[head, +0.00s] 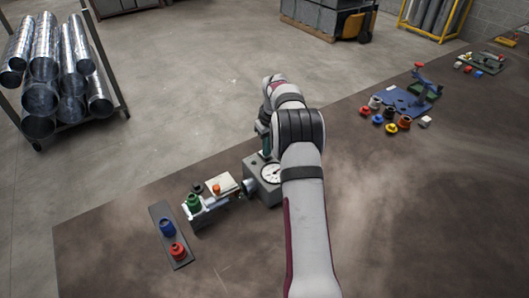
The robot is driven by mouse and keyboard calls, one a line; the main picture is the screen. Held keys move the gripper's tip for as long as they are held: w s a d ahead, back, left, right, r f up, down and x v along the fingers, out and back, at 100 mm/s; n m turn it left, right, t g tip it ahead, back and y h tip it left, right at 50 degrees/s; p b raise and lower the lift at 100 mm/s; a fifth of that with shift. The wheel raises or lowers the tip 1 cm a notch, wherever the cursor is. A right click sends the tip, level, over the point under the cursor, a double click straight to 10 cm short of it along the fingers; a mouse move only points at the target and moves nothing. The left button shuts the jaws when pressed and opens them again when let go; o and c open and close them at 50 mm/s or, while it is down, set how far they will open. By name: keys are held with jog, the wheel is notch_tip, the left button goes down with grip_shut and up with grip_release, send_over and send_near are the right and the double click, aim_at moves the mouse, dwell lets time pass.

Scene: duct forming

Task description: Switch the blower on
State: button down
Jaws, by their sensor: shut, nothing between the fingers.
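A grey box (261,194) with a round white dial (271,172) stands on the brown table, just left of my arm. A short round duct piece (249,186) joins its left side. It may be the blower, but I cannot make out a switch. My gripper (265,152) points down just above and behind the box's top, partly hidden by my own wrist. It is shut and empty. I cannot tell whether its tips touch the box.
Left of the box are a small fixture with a green knob (193,202) and a pale block (222,184). A dark strip (180,255) carries blue and red knobs. Several coloured parts surround a blue plate (398,101) at the right. The front right table is clear.

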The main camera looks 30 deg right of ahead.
jog(key=shift+f, duration=0.25)
jog(key=shift+r, duration=3.55)
jog(key=s+a+r+m, duration=0.1)
jog(key=s+a+r, duration=0.25)
jog(key=a, duration=0.25)
jog(key=s+a+r+m+y, duration=0.1)
jog(key=s+a+r, duration=0.25)
jog(key=a, duration=0.25)
jog(key=s+a+r, duration=0.3)
jog(key=s+a, duration=0.2)
jog(key=a, duration=0.1)
jog(key=s+a+f+m, duration=0.1)
jog(key=s+a, duration=0.3)
jog(key=s, duration=0.4)
jog(key=s+a+f+m+g, duration=0.1)
jog(key=s+a, duration=0.3)
jog(key=s, duration=0.4)
jog(key=s+a+f+m+g, duration=0.1)
jog(key=s+a, duration=0.3)
jog(key=s, duration=0.4)
jog(key=shift+s+f+m+y, duration=0.2)
jog(key=shift+f+m+y, duration=0.15)
jog(key=shift+f, duration=0.4)
